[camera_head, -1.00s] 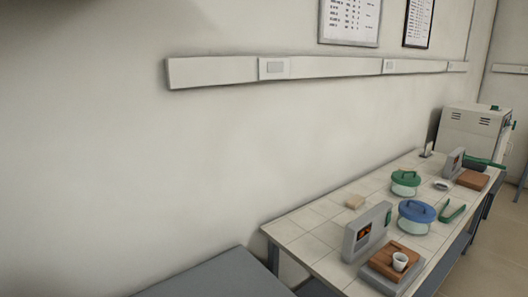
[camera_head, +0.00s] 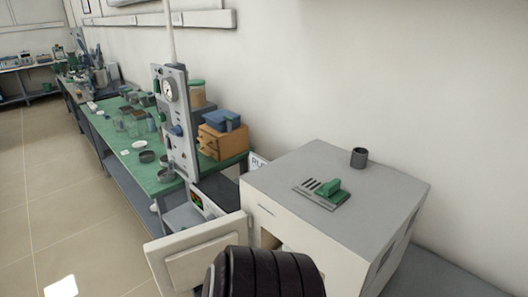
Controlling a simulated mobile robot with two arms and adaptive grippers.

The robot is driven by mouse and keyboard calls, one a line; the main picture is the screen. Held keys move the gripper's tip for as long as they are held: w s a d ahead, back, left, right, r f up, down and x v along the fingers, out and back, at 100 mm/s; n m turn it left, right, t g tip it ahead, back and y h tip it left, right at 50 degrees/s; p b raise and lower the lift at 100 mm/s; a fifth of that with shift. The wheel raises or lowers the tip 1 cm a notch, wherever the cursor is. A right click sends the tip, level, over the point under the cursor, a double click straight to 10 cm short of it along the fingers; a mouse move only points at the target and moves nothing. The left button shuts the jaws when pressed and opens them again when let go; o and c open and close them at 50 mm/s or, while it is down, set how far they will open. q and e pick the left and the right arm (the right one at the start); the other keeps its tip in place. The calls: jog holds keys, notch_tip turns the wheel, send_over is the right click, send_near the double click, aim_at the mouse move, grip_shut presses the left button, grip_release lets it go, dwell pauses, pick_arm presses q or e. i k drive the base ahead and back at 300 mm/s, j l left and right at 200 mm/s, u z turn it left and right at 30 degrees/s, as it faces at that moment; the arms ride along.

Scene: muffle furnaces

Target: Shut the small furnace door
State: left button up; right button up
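The small furnace (camera_head: 335,197) is a pale box with a grey top, standing at the lower right against the wall. Its door (camera_head: 195,257) is a thick cream panel swung open to the left of the furnace front. A part of the dark opening (camera_head: 268,240) shows between door and body. A black ribbed part of my own arm stands at the bottom middle, in front of the opening, and hides the lower front and part of the door's right side. No gripper fingers show.
A small display unit (camera_head: 197,199) stands behind the door. A green bench (camera_head: 140,170) with glassware runs along the wall.

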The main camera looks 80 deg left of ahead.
aim_at(179, 262)
jog(key=k+j+u, duration=0.15)
jog(key=k+j, duration=1.25)
jog(key=j, duration=0.15)
jog(key=k+j, duration=0.1)
jog(key=j, duration=0.35)
jog(key=k+j, duration=0.1)
jog(key=j, duration=0.4)
jog(key=k+j+u, duration=0.1)
jog(key=j, duration=0.35)
